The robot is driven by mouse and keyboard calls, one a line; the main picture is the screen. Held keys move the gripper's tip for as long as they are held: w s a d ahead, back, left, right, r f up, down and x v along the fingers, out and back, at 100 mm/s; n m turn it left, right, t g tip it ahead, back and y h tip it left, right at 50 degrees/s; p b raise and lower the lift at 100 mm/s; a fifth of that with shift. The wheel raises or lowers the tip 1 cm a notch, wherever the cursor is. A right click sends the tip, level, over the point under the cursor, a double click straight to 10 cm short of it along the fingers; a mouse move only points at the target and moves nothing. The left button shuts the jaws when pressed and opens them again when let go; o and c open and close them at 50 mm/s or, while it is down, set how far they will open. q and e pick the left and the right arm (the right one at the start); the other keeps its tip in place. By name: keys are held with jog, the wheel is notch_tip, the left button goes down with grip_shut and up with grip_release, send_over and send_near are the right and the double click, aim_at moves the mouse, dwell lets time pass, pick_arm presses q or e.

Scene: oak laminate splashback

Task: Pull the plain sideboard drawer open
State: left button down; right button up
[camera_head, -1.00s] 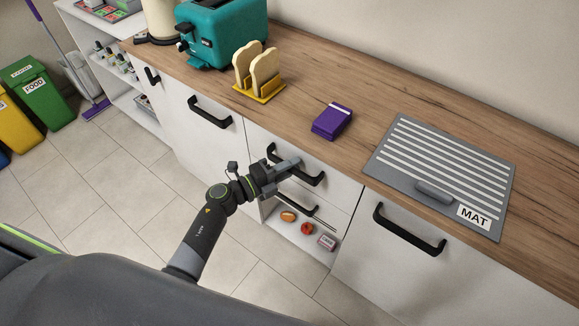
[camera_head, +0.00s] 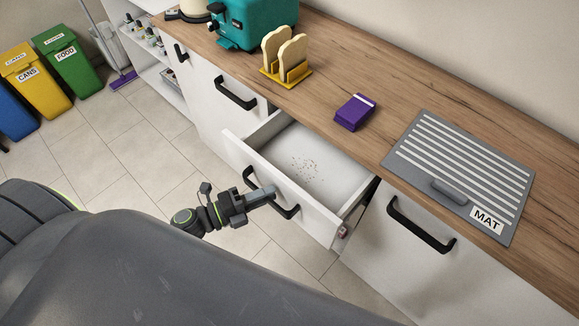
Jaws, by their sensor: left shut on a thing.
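The plain white sideboard drawer (camera_head: 310,157) stands pulled well out from under the wooden counter. Its inside is empty but for a patch of brown crumbs (camera_head: 305,169) on the bottom. Its black bar handle (camera_head: 284,210) is on the drawer front. My left gripper (camera_head: 262,196) is shut on this handle, at its middle. My right gripper is not in view.
On the counter (camera_head: 330,71) stand a teal machine (camera_head: 243,22), a yellow toast rack (camera_head: 285,76) with bread, a purple box (camera_head: 355,112) and a grey mat (camera_head: 463,165). Bins (camera_head: 68,66) stand at far left. Tiled floor lies before the cabinets.

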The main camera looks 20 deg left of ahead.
pick_arm(q)
jog(key=s+a, duration=0.2)
jog(key=s, duration=0.5)
jog(key=s+a+b, duration=0.1)
jog(key=s+a, duration=0.2)
jog(key=s, duration=0.4)
jog(key=shift+s, duration=0.2)
jog(key=shift+a, duration=0.1)
jog(key=c, duration=1.2)
grip_release()
jog(key=shift+c, duration=0.2)
jog(key=b+v, duration=0.3)
jog(key=v, duration=1.4)
jog(key=shift+s, duration=0.15)
jog(key=shift+a, duration=0.15)
